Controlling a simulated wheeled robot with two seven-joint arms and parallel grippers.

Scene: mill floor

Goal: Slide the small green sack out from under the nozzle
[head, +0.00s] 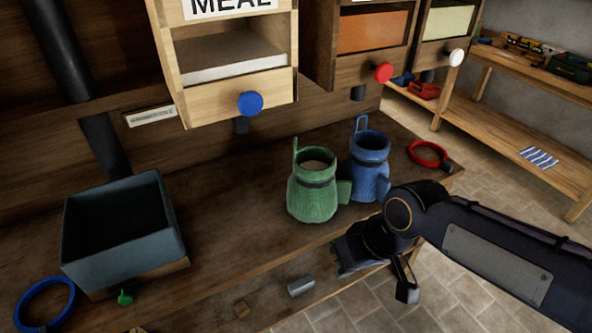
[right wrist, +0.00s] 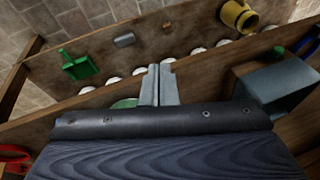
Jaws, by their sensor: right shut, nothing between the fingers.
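The small green sack (head: 313,196) stands upright and open-topped on the bench, with a dark band near its top. A blue sack (head: 370,165) stands close behind it to the right. I cannot tell which is directly over the green sack. My right gripper (head: 344,264) is at the bench's front edge, in front of the sacks. Its fingers (right wrist: 157,84) are shut and empty. A green sliver (right wrist: 125,103) shows beside them. My left gripper is not in view.
A dark teal box (head: 120,255) stands on the bench at left, near a blue ring (head: 45,302). A red ring (head: 428,153) lies right of the sacks. A lower shelf holds a green scoop (right wrist: 78,65) and a yellow mug (right wrist: 238,15). The bench between box and green sack is clear.

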